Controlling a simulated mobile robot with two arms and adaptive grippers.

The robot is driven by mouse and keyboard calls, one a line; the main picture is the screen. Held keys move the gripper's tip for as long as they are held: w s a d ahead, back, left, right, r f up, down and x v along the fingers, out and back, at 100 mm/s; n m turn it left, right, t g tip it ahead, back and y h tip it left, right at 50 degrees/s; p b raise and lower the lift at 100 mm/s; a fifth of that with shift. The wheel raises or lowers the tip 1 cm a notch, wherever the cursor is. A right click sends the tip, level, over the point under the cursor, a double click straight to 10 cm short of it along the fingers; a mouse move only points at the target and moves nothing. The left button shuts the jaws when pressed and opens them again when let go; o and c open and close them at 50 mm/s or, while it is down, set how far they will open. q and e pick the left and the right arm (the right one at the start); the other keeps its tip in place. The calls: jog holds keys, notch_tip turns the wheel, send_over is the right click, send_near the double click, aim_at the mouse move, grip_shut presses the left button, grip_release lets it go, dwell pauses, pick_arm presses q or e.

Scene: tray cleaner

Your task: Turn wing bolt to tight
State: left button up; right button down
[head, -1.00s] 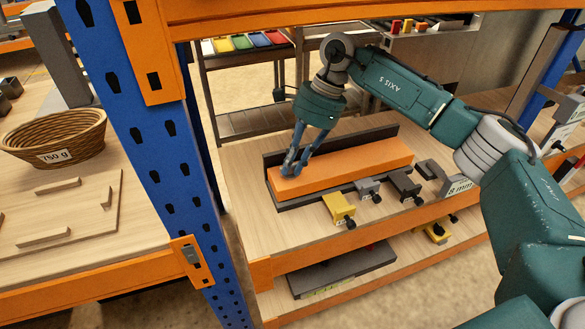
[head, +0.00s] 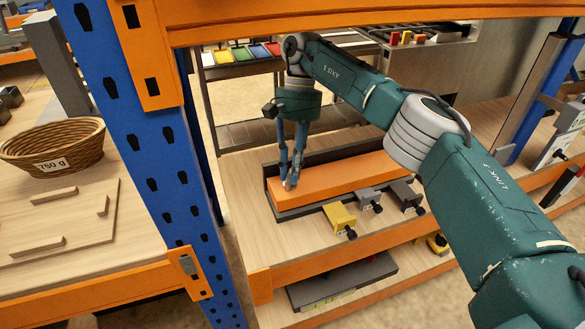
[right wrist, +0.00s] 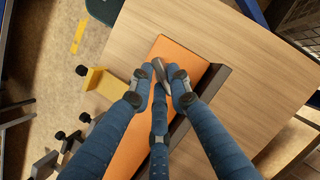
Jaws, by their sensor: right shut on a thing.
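A long orange block (head: 350,175) lies in a dark angled holder (head: 310,209) on the wooden shelf. My right gripper (head: 290,182) stands nearly upright over the left end of the block, fingers pointing down. In the right wrist view, its blue fingers (right wrist: 163,80) close around a small grey piece, seemingly the wing bolt (right wrist: 160,72), at the end of the orange block. The fingers hide most of the bolt, so I cannot tell how tight it is. My left gripper is not in view.
A yellow clamp (head: 340,219), a grey clamp (head: 369,199) and a dark clamp (head: 406,195) line the holder's front. A blue post (head: 150,150) stands left of the shelf. A wicker basket (head: 50,147) sits on the left table. Bare wood lies left of the holder.

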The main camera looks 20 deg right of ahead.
jog(key=n, duration=0.1)
jog(key=n+h+p, duration=0.1)
jog(key=n, duration=0.1)
jog(key=shift+w+a+r+n, duration=0.1)
jog(key=shift+w+n, duration=0.05)
jog(key=shift+n, duration=0.15)
jog(key=shift+w+n+h+p, duration=0.1)
jog(key=shift+n+h+p, duration=0.2)
jog(key=shift+n+h, duration=0.75)
jog(key=shift+n+y, duration=0.25)
jog(key=shift+n, duration=0.3)
jog(key=c, duration=1.6)
grip_release()
jog(key=shift+c, duration=0.2)
jog(key=shift+m, duration=0.3)
